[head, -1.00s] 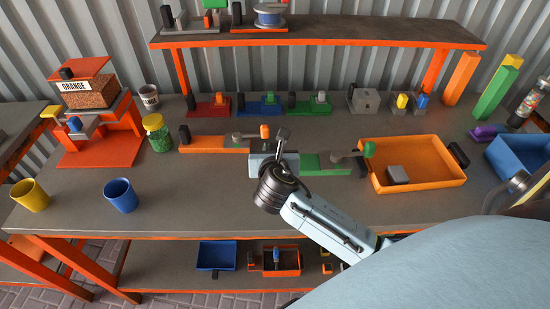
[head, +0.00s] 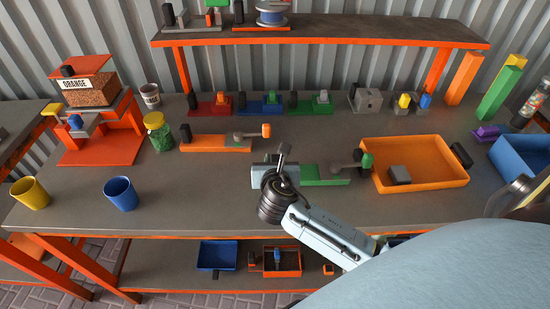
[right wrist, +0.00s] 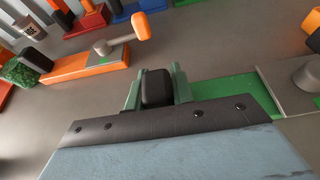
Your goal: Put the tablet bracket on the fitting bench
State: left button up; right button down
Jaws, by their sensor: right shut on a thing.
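My right gripper (head: 281,168) is shut on the black block (right wrist: 156,87) at the left end of a green bar part (head: 322,177). This part has a grey plate and an arm with a green knob, close to the orange tray's left side. It also shows in the right wrist view (right wrist: 228,88). No label shows whether it is the tablet bracket. I cannot tell if it touches the bench. A similar orange bar part (head: 216,143) lies behind and left of the gripper. The grey-topped bench (head: 210,205) spans the view; no label names it the fitting bench. My left gripper is out of view.
The orange tray (head: 440,180) holds a grey block. Red (head: 210,105), blue and green parts line the back. An orange dispenser (head: 95,145), green jar (head: 157,130) and yellow (head: 30,193) and blue cups (head: 121,194) stand left. The front-middle bench top is clear.

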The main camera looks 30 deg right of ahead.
jog(key=c, duration=1.2)
grip_release()
jog(key=shift+r, duration=0.15)
jog(key=shift+r, duration=0.3)
jog(key=p+v, duration=0.1)
jog(key=v, duration=1.1)
jog(key=shift+r+p, duration=0.2)
jog(key=shift+p, duration=0.15)
